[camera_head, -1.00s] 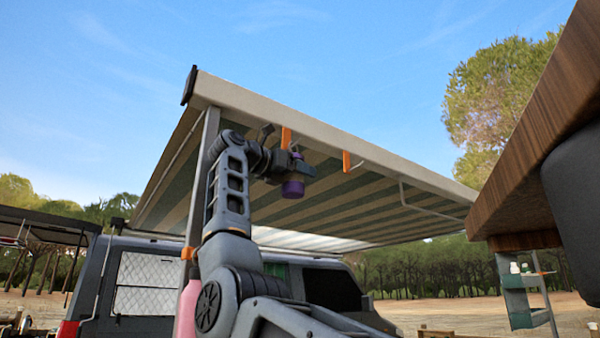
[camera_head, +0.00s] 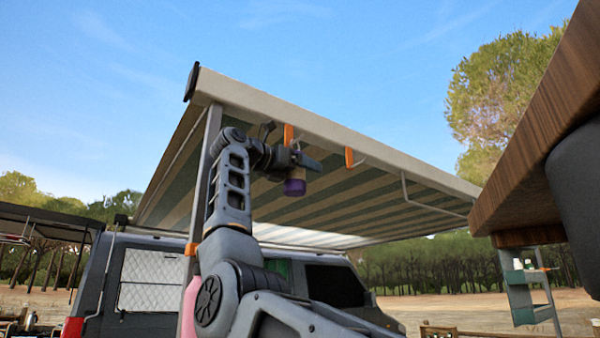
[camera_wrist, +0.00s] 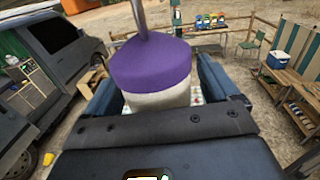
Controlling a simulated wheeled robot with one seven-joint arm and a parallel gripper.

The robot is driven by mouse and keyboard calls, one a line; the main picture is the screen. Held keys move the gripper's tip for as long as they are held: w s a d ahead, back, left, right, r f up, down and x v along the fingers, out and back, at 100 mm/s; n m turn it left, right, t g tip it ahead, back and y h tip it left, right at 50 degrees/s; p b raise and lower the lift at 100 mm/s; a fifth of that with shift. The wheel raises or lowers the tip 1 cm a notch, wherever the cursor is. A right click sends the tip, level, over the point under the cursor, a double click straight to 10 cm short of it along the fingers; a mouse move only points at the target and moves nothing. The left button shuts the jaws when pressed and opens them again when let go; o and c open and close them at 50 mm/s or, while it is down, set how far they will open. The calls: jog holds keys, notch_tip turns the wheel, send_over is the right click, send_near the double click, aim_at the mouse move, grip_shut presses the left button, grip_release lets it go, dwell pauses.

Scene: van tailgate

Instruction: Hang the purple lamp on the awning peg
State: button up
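The purple lamp has a purple cap with a thin stem above a cream body (camera_wrist: 158,97) in the wrist view. In the head view it hangs upright under the awning, its purple lower part (camera_head: 295,188) showing below a pale band. My gripper (camera_head: 308,162) is shut on the lamp; in the wrist view its blue-grey fingers flank the body. Orange tabs hang along the awning's front rail: one (camera_head: 288,134) just above my gripper, another (camera_head: 348,157) to the right with a pale hook-like peg (camera_head: 359,161) beside it. The lamp's top and stem are hidden in the head view.
The striped awning (camera_head: 400,203) spreads behind and above the lamp, with a support post (camera_head: 207,150) left of my arm. A grey van (camera_head: 135,275) stands behind. A wooden edge (camera_head: 530,135) juts in at right. Open air lies below the rail, right of my gripper.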

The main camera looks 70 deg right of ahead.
jog(key=b+v, duration=0.1)
jog(key=v, duration=0.7)
jog(key=shift+d, duration=0.1)
dwell(0.4)
